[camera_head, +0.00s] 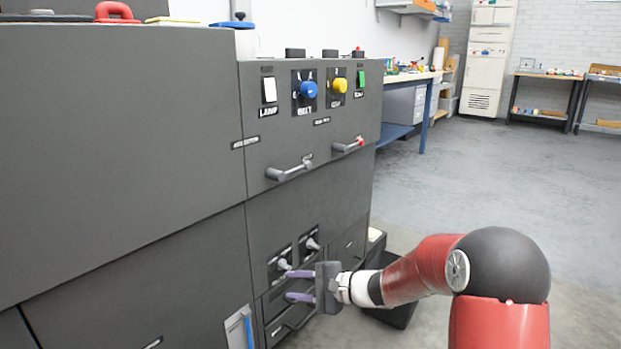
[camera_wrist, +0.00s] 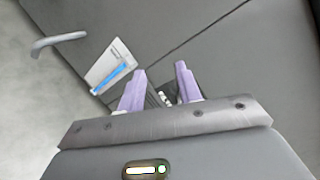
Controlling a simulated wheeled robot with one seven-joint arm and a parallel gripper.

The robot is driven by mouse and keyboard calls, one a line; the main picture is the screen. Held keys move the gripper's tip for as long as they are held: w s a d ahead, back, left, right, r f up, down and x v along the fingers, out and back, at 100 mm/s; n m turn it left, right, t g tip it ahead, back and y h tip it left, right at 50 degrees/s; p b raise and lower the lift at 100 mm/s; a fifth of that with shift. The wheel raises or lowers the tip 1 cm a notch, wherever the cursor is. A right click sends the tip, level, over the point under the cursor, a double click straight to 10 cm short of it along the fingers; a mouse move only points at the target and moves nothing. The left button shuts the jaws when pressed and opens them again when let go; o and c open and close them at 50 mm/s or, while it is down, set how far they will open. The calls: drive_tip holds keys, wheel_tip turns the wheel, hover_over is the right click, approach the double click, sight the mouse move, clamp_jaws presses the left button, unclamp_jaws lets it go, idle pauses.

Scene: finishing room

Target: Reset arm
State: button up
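My gripper (camera_head: 301,285) is at the lower front of a dark grey machine cabinet (camera_head: 120,150), near its small lower knobs. Its two purple fingers stand apart with nothing seen between them in the head view. In the wrist view the fingers (camera_wrist: 157,88) are also spread, pointing at the grey panel, with a small pale-and-dark fitting beyond them. I cannot tell whether a fingertip touches the panel. My red arm reaches in from the lower right, bent at a black joint.
A white card with a blue strip (camera_head: 240,328) is on the panel lower left. A dark bin (camera_head: 396,312) stands behind my forearm. Open floor (camera_head: 480,180) lies right.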

drive_tip(key=s+r+n+g+h, duration=0.2)
drive_tip(key=s+r+n, duration=0.15)
drive_tip(key=s, duration=0.45)
drive_tip(key=s+d+r+n+t+h+p, duration=0.1)
drive_tip(key=s+d+r+n+h, duration=0.2)
drive_tip(key=s+d+h, duration=0.55)
drive_tip(key=s+d+r+n+t+h, duration=0.2)
drive_tip(key=s+d+r+n+h, duration=0.15)
drive_tip(key=s+d, duration=0.95)
drive_tip(key=s+a+r+p, duration=0.2)
drive_tip(key=a+r+p, duration=0.1)
drive_tip(key=r+p, duration=0.8)
drive_tip(key=shift+s+g+p, duration=0.15)
drive_tip(key=shift+g+p, duration=0.15)
drive_tip(key=shift+p, duration=0.15)
drive_tip(key=shift+a, duration=0.1)
